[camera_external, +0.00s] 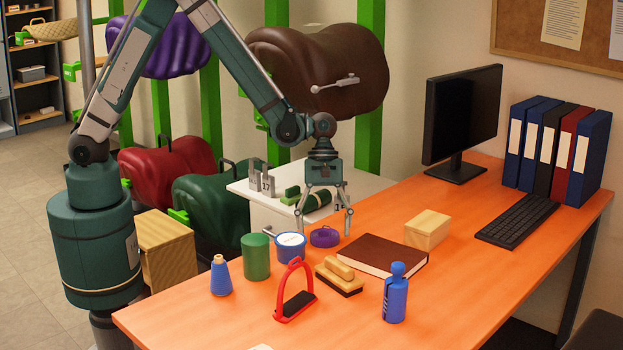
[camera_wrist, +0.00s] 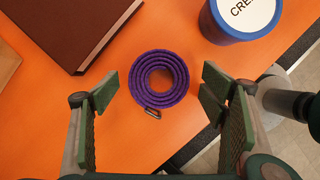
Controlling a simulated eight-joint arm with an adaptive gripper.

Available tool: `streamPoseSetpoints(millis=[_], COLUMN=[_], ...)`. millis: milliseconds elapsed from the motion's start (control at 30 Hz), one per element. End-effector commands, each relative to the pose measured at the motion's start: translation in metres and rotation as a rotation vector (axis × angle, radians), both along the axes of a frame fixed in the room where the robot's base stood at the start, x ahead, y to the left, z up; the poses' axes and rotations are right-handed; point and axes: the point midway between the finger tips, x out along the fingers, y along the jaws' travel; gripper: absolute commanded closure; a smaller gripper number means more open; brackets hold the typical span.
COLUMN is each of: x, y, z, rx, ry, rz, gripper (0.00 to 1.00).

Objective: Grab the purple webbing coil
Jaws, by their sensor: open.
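The purple webbing coil (camera_external: 324,237) lies flat on the orange table, between the blue tub and the brown book. In the wrist view the coil (camera_wrist: 159,79) is a rolled spiral with a small metal buckle at its lower edge. My gripper (camera_external: 325,222) is above the coil, pointing down, with its fingers spread to either side. In the wrist view my gripper (camera_wrist: 158,95) is open and empty, its green pads standing apart left and right of the coil. Nothing hides the coil in the wrist view.
A blue tub (camera_external: 290,247) with a white label stands left of the coil, near the table edge. A brown book (camera_external: 382,256) lies to its right. A brush (camera_external: 339,275), a red stirrup (camera_external: 295,291) and a green cylinder (camera_external: 256,257) stand nearer the camera.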

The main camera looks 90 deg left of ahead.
Motion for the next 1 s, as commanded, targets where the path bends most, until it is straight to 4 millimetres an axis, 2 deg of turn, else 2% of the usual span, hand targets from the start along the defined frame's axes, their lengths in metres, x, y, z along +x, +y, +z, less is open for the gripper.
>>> streamPoseSetpoints(millis=[367,600,633,1000], x=[-0.0001,-0.0001,-0.0001,-0.0002], y=[0.0002,0.0002,0.0002,0.0002], z=[0.0003,0.0003,0.0003,0.0031], rx=[0.000,0.000,0.000,0.000], ry=[0.000,0.000,0.000,0.000], rz=[0.000,0.000,0.000,0.000], gripper=[0.28,0.57,0.59,0.59])
